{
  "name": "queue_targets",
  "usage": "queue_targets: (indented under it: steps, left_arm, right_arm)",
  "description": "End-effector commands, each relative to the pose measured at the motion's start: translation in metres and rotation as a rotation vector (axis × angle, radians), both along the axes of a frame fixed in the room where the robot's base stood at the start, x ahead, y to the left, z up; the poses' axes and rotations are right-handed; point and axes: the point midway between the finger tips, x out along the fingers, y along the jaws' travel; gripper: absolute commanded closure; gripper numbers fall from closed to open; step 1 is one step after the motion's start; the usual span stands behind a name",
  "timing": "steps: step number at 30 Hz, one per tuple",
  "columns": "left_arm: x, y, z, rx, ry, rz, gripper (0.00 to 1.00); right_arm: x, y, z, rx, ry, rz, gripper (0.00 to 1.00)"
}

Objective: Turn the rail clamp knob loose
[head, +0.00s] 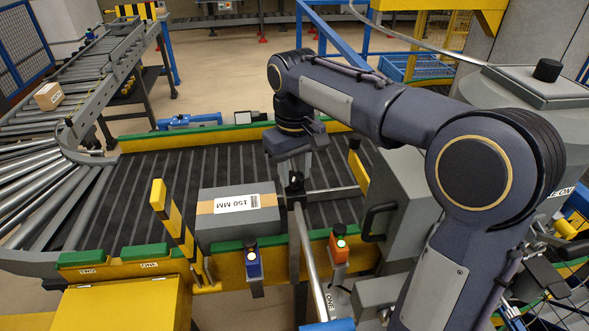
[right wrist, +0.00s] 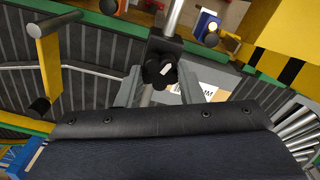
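The black lobed rail clamp knob (right wrist: 160,71) with a white mark sits on a dark clamp block (right wrist: 170,44) in the right wrist view. In the head view the knob (head: 296,183) is small and partly covered below my right gripper (head: 296,172). In the right wrist view my right gripper (right wrist: 160,85) is open, with one grey finger on each side of the knob. I cannot tell if the fingers touch it. A metal rod (head: 309,260) runs from the clamp toward the front. My left gripper is not in view.
A grey box (head: 237,226) labelled 150 MM lies on the conveyor just left of the clamp. A yellow-black post (head: 172,218) stands beside it. Blue (head: 253,264) and orange (head: 339,248) button boxes sit at the front edge. A guide rail (head: 333,192) extends right.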

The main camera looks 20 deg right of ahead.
Motion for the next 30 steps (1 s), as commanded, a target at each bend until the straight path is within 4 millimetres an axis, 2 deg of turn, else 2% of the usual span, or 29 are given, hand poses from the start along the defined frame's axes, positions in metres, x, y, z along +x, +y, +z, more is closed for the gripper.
queue_targets:
  steps: [1,3,14,20,30]
  left_arm:
    - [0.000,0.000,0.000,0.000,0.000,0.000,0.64]
    - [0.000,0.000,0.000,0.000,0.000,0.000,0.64]
    - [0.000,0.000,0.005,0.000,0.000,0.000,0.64]
    - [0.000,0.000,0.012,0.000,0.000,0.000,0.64]
    - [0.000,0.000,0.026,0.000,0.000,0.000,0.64]
  right_arm:
    - [0.000,0.000,0.000,0.000,0.000,0.000,0.82]
    - [0.000,0.000,0.000,0.001,0.000,0.000,0.89]
    - [0.000,0.000,0.001,0.001,0.000,0.067,0.89]
    - [0.000,-0.001,0.002,0.000,0.003,0.199,0.89]
    - [0.000,-0.001,0.002,0.001,0.003,0.516,0.89]
